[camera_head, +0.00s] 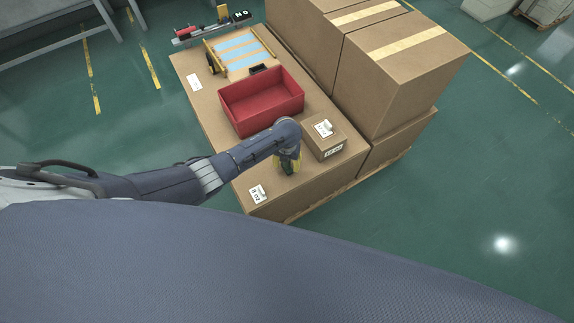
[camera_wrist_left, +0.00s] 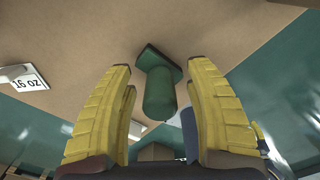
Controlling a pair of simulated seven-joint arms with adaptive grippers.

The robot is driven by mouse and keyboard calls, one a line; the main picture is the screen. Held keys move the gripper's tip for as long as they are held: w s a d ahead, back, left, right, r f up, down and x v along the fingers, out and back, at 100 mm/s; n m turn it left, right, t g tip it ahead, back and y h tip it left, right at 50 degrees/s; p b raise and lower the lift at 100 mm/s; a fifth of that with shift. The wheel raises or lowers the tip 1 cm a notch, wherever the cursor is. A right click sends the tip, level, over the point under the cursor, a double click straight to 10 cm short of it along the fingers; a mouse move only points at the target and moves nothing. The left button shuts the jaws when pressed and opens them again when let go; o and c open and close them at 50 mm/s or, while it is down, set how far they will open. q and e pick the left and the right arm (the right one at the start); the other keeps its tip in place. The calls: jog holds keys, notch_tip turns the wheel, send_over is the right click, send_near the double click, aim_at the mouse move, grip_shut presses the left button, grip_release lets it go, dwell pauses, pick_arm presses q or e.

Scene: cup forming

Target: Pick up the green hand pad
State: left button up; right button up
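The green hand pad (camera_wrist_left: 160,92) shows in the middle of the left wrist view, with a flat diamond-shaped head and a thick round handle. It is on the brown cardboard surface (camera_wrist_left: 90,40). My left gripper (camera_head: 288,167) points down at the near end of the cardboard box top in the head view. In the left wrist view its yellow fingers stand on either side of the pad's handle, apart from it, with gaps on both sides. The pad is hidden behind the gripper in the head view. My right gripper is not in view.
A small cardboard box (camera_head: 325,137) stands close right of my left gripper. A red bin (camera_head: 262,100) is behind it. A wooden frame with blue strips (camera_head: 238,50) lies farther back. Large stacked cartons (camera_head: 400,65) rise at the right. A white label (camera_head: 257,193) lies near the front edge.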

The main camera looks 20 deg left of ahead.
pick_arm(q)
grip_shut()
jog(key=shift+r, duration=0.1)
dwell(0.4)
notch_tip(320, 180, up, 20)
dwell(0.7)
